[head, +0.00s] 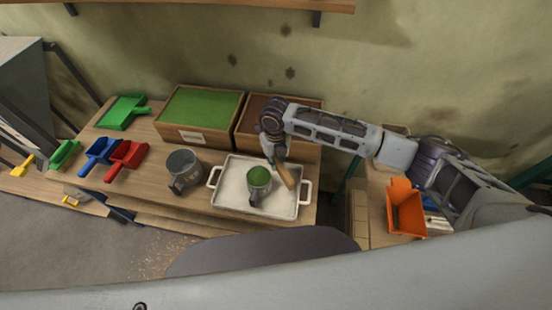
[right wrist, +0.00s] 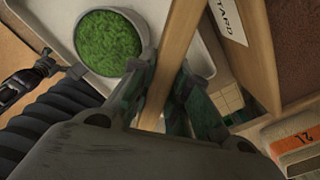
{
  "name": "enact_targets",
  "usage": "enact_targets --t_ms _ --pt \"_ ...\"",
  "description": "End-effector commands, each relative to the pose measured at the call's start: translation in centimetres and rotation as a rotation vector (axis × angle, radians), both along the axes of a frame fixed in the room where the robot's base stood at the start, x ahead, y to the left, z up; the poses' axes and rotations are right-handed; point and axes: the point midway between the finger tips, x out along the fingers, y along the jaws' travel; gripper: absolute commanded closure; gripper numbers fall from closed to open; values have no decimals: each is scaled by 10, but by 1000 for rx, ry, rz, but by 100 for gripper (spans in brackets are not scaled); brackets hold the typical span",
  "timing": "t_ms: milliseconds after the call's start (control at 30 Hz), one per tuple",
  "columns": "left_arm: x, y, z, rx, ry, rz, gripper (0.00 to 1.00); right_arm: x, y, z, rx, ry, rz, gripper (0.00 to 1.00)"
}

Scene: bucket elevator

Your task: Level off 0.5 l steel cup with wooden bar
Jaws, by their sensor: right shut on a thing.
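The steel cup (head: 258,184) stands upright in a white tray (head: 229,193), filled with green grains. In the right wrist view the cup (right wrist: 110,42) shows from above, its green fill close to the rim and slightly uneven. My right gripper (head: 280,163) is shut on the wooden bar (head: 286,177), just right of the cup. In the right wrist view the bar (right wrist: 172,62) runs between the fingers (right wrist: 160,95) and passes beside the cup's rim. I cannot tell whether the bar touches the rim. My left gripper is not in view.
A larger steel jug (head: 183,170) stands left of the tray. Behind are a wooden box of green grains (head: 203,108) and one of brown grains (head: 262,104). Coloured scoops (head: 126,157) lie at the left. An orange container (head: 405,208) is at the right.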

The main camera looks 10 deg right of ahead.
Motion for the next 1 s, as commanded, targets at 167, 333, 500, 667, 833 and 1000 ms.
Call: enact_targets --t_ms 167,333,500,667,833,1000 --pt "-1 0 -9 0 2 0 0 0 1 -9 0 0 0 100" --pt "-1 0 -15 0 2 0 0 -1 2 -15 0 0 0 100" --pt "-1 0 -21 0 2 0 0 -1 3 -21 0 0 0 100" --pt "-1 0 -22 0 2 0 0 -3 9 -20 1 -1 2 100" --pt "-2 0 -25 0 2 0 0 -5 15 -20 1 -1 1 100" --pt "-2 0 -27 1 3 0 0 -7 20 -20 1 -1 1 100"
